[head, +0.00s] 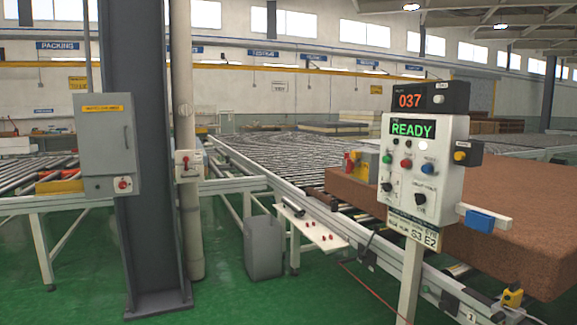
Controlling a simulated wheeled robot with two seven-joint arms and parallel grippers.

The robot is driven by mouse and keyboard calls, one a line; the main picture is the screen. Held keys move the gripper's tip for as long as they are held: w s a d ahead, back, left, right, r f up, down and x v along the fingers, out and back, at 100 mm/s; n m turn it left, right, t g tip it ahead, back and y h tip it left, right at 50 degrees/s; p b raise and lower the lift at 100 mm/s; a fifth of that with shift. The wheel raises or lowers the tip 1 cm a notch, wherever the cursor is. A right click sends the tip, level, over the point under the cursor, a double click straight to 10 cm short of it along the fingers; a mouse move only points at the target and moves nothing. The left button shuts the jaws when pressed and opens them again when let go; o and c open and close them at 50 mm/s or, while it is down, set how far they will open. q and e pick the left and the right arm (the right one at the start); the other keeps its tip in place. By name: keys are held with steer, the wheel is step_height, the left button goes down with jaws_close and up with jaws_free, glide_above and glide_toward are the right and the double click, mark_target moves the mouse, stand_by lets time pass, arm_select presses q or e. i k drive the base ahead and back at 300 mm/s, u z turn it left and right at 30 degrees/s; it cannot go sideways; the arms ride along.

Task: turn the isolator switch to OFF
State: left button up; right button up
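A grey cabinet (107,145) with a yellow label is mounted at the left, beside the dark steel column. A red rotary switch (123,184) sits on a light plate at its lower right. A second red switch is on a small pale box (188,164) on the pipe right of the column. I cannot tell from the labels which is the isolator, and both knob positions are too small to read. Neither of my grippers is in view.
A control panel (424,168) on a post reads READY, with a counter (430,98) showing 037 above it. A brown mattress block (532,245) lies behind it on the conveyor. A grey bin (263,247) stands on the floor. Green floor (225,290) is clear in front.

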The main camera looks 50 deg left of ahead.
mark_target(351, 165)
steer(key=u, duration=1.25)
steer(key=k, duration=0.25)
steer(key=u, duration=1.5)
steer(key=i, duration=1.85)
steer(key=z, duration=0.9)
steer(key=i, duration=0.8)
steer(key=z, duration=0.75)
